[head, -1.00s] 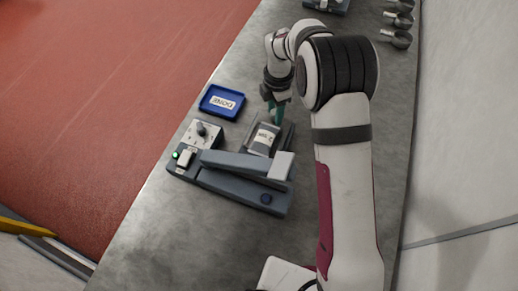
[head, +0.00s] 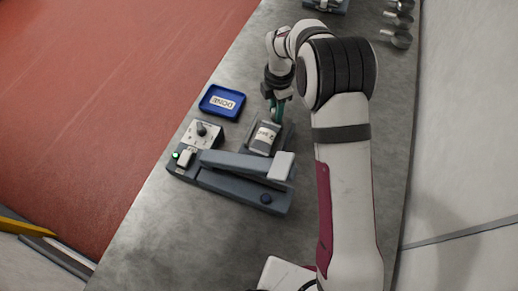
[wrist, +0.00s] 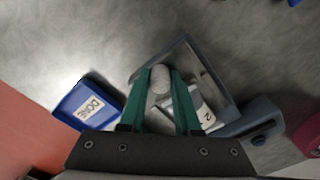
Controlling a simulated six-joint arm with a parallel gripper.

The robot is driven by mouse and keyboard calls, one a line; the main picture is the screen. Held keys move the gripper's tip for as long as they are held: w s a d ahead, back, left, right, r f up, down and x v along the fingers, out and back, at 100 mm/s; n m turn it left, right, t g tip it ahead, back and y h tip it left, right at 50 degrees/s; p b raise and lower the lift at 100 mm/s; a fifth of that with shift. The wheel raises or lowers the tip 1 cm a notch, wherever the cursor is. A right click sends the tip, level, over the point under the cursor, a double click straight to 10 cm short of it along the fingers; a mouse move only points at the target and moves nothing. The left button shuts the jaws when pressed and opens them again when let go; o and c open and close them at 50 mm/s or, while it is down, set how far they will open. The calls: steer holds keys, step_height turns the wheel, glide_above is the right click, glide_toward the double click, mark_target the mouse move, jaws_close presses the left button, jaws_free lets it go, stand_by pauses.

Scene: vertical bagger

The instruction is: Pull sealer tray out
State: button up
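The sealer (head: 232,180) is a grey-blue machine on the bench with a long bar across it. Its grey tray (head: 286,138) sticks out on the far side, and also shows in the wrist view (wrist: 207,75). A labelled silver bag (head: 263,138) lies in the tray, partly hidden by a finger in the wrist view (wrist: 196,104). My gripper (head: 276,112) is at the tray's outer end. In the wrist view its green fingers (wrist: 160,78) stand on both sides of a round grey knob (wrist: 160,82), which fills the gap; they look shut on it.
A blue DONE tray (head: 221,101) stands left of the sealer's tray, with no bag visible in it. A control box (head: 202,134) with a knob sits at the sealer's left end. Metal pieces (head: 398,22) stand at the far right.

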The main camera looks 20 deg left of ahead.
steer(key=o, duration=0.6)
steer(key=shift+r, duration=2.55)
step_height(320, 180, up, 16)
steer(key=shift+f, duration=0.1)
